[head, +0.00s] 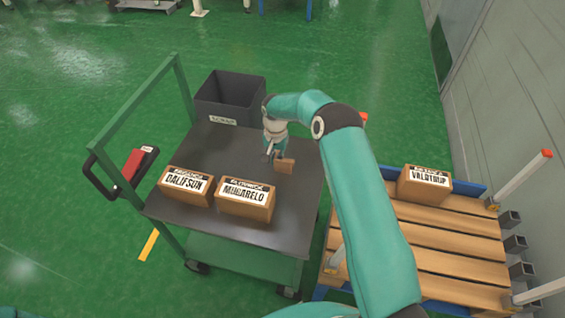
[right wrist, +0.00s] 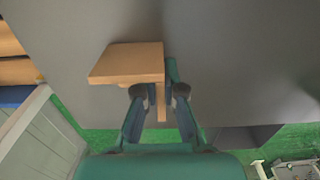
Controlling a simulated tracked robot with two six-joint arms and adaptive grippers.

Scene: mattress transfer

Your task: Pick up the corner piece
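The corner piece (head: 284,166) is a small brown angled part on the dark top of the trolley (head: 235,150). In the right wrist view, the corner piece (right wrist: 128,63) shows a flat plate with a narrow flange. My right gripper (head: 272,157) is down at the piece, above the trolley top. In the right wrist view, the fingers of my right gripper (right wrist: 160,88) stand on both sides of the flange, very close to it. My left gripper is out of view.
Two labelled boxes, DALIFSUN (head: 186,187) and MUGARELO (head: 245,201), stand at the trolley's near side. A dark bin (head: 229,97) stands behind it. A red-and-black device (head: 137,163) is by the green handle frame. A pallet (head: 445,240) with another box (head: 424,187) lies at right.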

